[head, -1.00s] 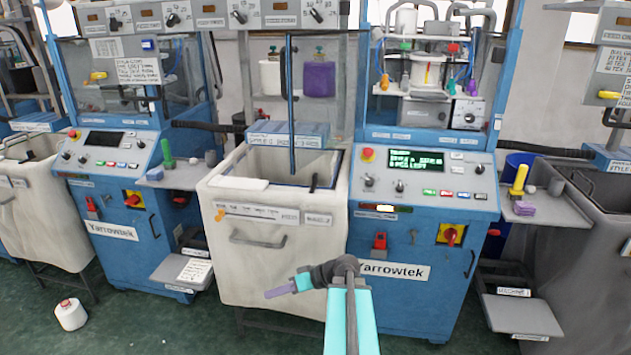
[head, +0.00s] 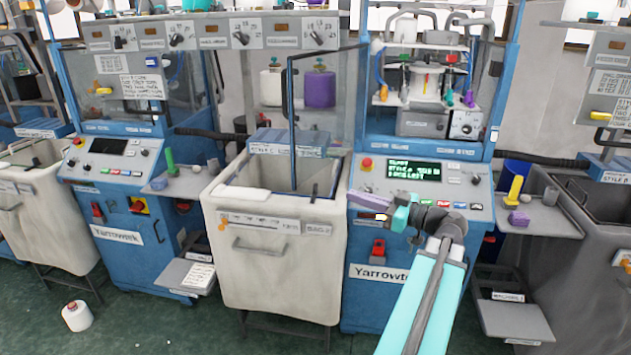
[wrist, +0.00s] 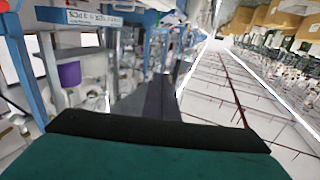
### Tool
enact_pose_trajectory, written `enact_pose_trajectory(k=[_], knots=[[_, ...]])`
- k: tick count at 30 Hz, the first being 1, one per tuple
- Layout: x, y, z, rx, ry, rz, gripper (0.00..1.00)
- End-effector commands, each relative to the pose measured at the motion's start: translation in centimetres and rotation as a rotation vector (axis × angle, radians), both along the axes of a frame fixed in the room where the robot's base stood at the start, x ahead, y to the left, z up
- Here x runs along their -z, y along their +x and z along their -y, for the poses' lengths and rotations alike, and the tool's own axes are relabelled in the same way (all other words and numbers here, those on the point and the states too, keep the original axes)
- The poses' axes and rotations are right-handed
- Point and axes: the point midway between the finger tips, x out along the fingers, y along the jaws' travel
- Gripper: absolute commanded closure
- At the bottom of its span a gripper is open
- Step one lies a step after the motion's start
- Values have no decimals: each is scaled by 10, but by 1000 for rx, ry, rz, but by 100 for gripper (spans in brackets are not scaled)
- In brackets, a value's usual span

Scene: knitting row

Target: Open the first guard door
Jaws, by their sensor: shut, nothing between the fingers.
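The middle blue machine (head: 420,255) has a clear guard door panel (head: 328,85) with a dark blue frame. The panel stands out to the left of the machine's blue post, above the cream bin, and the machine's front looks uncovered. The left machine also has clear guarding (head: 135,95); whether it is shut cannot be told. Which door is the first is not clear. My gripper (head: 355,197) is shut and empty, in front of the middle control panel, below and right of the door frame's lower end. In the wrist view its dark fingers (wrist: 150,98) lie together.
The cream bin (head: 270,262) stands between the two blue machines. A side shelf with a yellow-handled tool (head: 515,190) is on the right, with a lower grey shelf (head: 515,318).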

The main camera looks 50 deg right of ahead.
Motion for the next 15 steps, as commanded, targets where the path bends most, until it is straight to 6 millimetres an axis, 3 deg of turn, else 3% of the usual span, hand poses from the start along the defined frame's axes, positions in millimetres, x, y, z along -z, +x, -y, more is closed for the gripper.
enact_pose_trajectory(k=[15], knots=[[-1, 6, -1, 0, 0, 0, 100]])
